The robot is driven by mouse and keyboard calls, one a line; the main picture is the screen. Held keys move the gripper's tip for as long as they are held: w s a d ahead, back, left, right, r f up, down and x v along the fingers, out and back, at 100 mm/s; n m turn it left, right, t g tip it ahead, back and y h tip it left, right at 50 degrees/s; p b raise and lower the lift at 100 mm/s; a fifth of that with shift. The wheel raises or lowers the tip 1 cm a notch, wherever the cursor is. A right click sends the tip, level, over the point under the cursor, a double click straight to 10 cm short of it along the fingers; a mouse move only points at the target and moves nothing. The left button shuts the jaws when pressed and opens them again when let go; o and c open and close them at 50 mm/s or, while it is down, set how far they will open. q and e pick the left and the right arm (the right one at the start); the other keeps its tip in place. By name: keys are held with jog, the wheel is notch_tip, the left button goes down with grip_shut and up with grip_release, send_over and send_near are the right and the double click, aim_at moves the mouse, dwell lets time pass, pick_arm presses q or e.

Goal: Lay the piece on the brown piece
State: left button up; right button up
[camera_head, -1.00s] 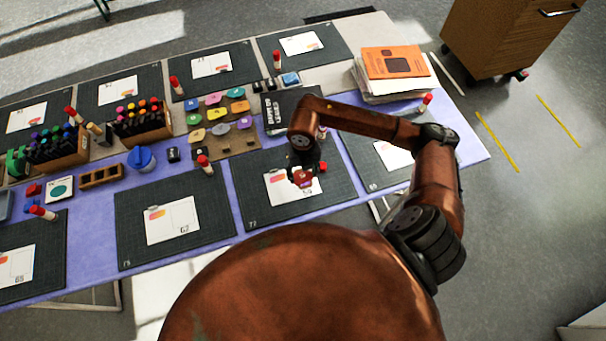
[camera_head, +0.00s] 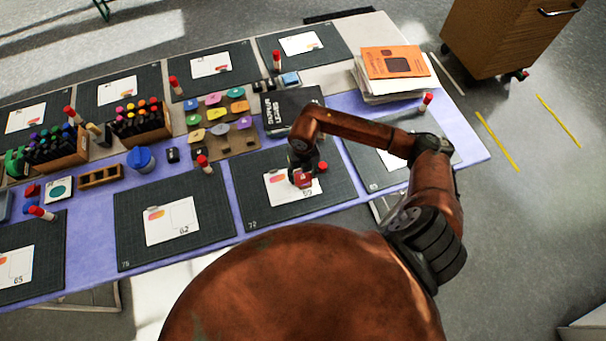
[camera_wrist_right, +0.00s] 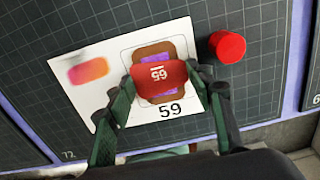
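A small red piece (camera_wrist_right: 159,74) with a white number sits between the fingertips of my right gripper (camera_wrist_right: 160,82), which is shut on it. The red piece also shows in the head view (camera_head: 303,178). Directly beneath it is the brown piece (camera_wrist_right: 152,52), with purple areas, on the white card (camera_wrist_right: 97,98) marked 59. The red piece covers the brown piece's middle; I cannot tell whether the two touch. My right gripper (camera_head: 302,172) hangs over that card in the head view. My left gripper is not in view.
A red-capped glue stick (camera_wrist_right: 227,46) stands just right of the card on the dark mat (camera_wrist_right: 262,88). Similar mats with cards lie to both sides. Behind are a brown board (camera_head: 222,144) of coloured pieces, marker racks (camera_head: 142,126) and stacked books (camera_head: 392,88).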

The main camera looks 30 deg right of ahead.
aim_at(303, 178)
jog(key=o, duration=0.5)
jog(key=shift+c, duration=0.2)
notch_tip(303, 178, up, 12)
jog(key=shift+r+p, duration=0.2)
jog(key=shift+p, duration=0.1)
